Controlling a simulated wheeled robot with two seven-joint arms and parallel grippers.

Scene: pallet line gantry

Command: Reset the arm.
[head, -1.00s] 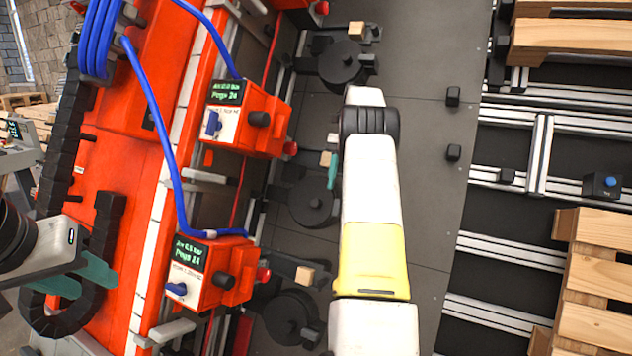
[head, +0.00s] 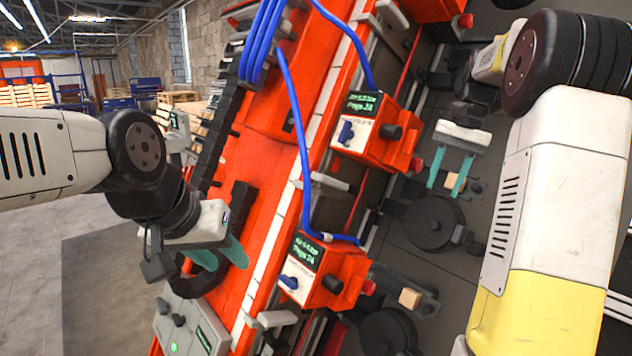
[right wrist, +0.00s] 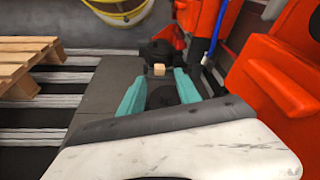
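My left gripper (head: 220,256) is at the left of the head view, in front of the red gantry beam. Its two teal fingers look apart, with nothing seen between them. My right gripper (head: 449,172) is right of the red valve boxes, above the dark floor plate. Its teal fingers are apart and hold nothing; they also show open in the right wrist view (right wrist: 160,90). Beyond them is a small wooden block (right wrist: 158,70) on a dark fixture. My right arm fills the right side of the head view.
A control panel (head: 190,325) is at bottom left. Wooden pallets (right wrist: 28,63) lie left in the right wrist view.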

